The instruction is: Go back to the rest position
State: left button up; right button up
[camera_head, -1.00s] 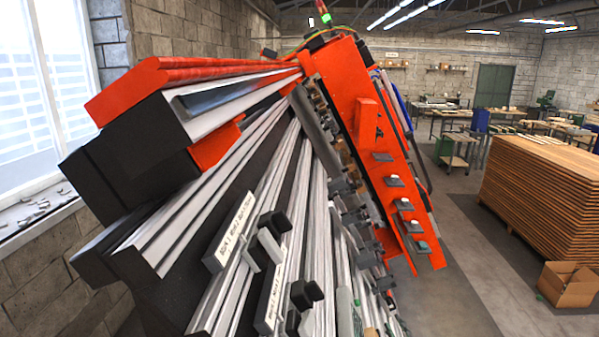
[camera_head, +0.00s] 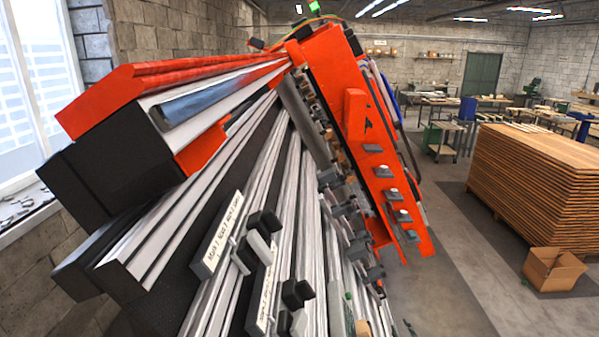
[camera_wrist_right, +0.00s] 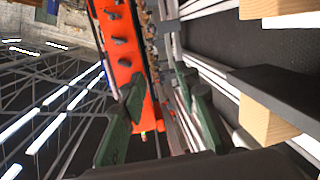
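In the right wrist view my right gripper (camera_wrist_right: 160,80) has two dark green fingers set well apart, with nothing held between them. The orange gantry plate (camera_wrist_right: 122,45) shows beyond and between the fingers. In the head view only small greenish parts show low in the picture among the rails, and I cannot clearly make out the right gripper there. My left gripper is in neither view.
A large orange and grey gantry beam (camera_head: 110,155) fills the left and middle, close to me. Its orange plate (camera_head: 368,150) leans right. A stack of wooden boards (camera_head: 535,185) and a cardboard box (camera_head: 553,268) stand right. Grey floor (camera_head: 445,290) between is clear.

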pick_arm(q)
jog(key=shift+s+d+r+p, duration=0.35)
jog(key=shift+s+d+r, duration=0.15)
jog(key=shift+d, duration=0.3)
pick_arm(e)
jog(key=shift+s+d+f+m, duration=0.25)
jog(key=shift+s+d+f, duration=0.15)
jog(key=shift+s+d, duration=0.2)
jog(key=shift+s+d+f+m, duration=0.25)
jog(key=shift+s+d+f, duration=0.15)
jog(key=shift+s, duration=0.25)
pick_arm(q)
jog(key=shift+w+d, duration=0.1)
pick_arm(e)
jog(key=shift+d, duration=0.15)
